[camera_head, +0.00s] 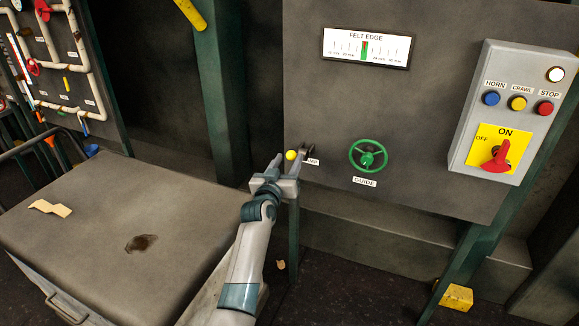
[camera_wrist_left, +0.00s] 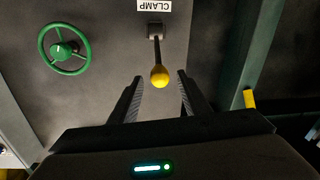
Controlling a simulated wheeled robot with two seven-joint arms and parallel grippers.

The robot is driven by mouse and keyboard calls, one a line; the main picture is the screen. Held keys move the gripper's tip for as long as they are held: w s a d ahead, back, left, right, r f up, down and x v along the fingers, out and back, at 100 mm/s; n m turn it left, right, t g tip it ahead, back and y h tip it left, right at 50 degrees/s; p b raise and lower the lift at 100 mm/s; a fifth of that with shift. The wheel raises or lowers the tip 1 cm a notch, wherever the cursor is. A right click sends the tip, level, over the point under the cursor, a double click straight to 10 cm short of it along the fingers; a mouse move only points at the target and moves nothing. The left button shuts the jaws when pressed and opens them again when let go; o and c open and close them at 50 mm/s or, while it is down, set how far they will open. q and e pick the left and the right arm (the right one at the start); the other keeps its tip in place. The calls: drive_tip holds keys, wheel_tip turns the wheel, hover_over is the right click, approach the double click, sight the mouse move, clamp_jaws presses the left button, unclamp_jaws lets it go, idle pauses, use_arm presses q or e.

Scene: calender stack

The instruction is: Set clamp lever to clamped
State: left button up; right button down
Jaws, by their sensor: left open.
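The clamp lever is a dark rod with a yellow ball knob (camera_head: 291,155), mounted at the lower left edge of the grey panel (camera_head: 440,120). In the left wrist view the knob (camera_wrist_left: 159,76) hangs from the rod, below the white CLAMP label (camera_wrist_left: 154,6). My left gripper (camera_head: 280,166) is open at the lever. In the left wrist view its two fingers (camera_wrist_left: 160,98) stand on either side of the knob, with a gap to each. The label is partly hidden behind the lever in the head view. My right gripper is not in view.
A green GUIDE handwheel (camera_head: 368,155) sits right of the lever. Further right is a grey control box (camera_head: 520,100) with buttons and a red ON/OFF switch (camera_head: 496,157). A grey cabinet top (camera_head: 90,215) lies at the left, with a paper scrap (camera_head: 50,208).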

use_arm(q)
drive_tip(key=shift+b+x, duration=0.45)
drive_tip(key=shift+x, duration=0.45)
